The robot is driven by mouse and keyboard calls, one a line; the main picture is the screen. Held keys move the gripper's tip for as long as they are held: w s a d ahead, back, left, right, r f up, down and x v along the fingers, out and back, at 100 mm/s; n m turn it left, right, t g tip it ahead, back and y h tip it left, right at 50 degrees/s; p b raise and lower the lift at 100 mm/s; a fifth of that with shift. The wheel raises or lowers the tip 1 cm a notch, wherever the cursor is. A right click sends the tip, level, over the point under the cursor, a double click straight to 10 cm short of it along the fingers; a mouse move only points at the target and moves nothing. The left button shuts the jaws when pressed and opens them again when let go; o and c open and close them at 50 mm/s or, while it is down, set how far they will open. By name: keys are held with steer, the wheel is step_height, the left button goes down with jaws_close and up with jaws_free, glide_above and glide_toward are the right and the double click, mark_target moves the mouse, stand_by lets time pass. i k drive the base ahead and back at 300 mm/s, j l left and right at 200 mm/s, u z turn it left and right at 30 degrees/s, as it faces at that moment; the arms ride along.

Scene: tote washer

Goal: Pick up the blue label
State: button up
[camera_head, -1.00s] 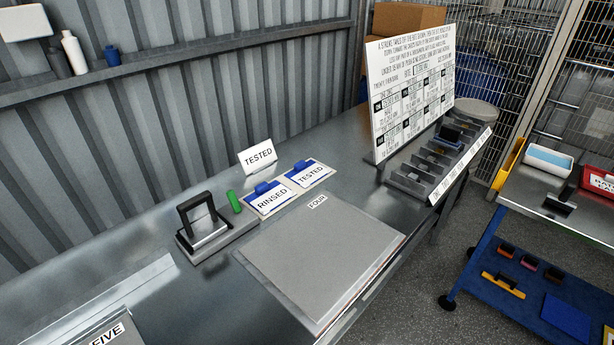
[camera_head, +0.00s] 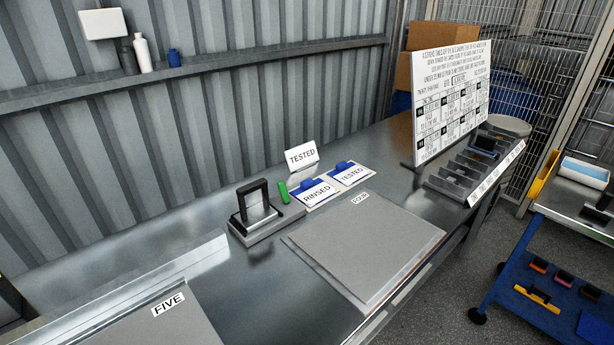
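Two white cards with blue borders lie side by side on the steel bench, the RINSED card (camera_head: 318,197) and the TESTED card (camera_head: 354,177). A small blue piece (camera_head: 308,187) sits at the back edge of the RINSED card. A second blue piece (camera_head: 343,168) sits at the back edge of the TESTED card. I cannot tell which of these, if either, is the blue label. My gripper is not in view.
A green piece (camera_head: 283,192) and a black-framed stand (camera_head: 254,205) are left of the cards. A TESTED sign (camera_head: 302,156) stands behind them. Flat grey panel FOUR (camera_head: 365,240) lies in front. A slotted rack (camera_head: 465,168) and printed board (camera_head: 450,95) are at right.

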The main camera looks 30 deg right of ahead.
mark_target(347, 174)
steer(key=l+u, duration=0.4)
steer(key=l, duration=0.35)
steer(key=k+l+u, duration=0.1)
steer(key=l+u, duration=0.25)
steer(key=l, duration=0.35)
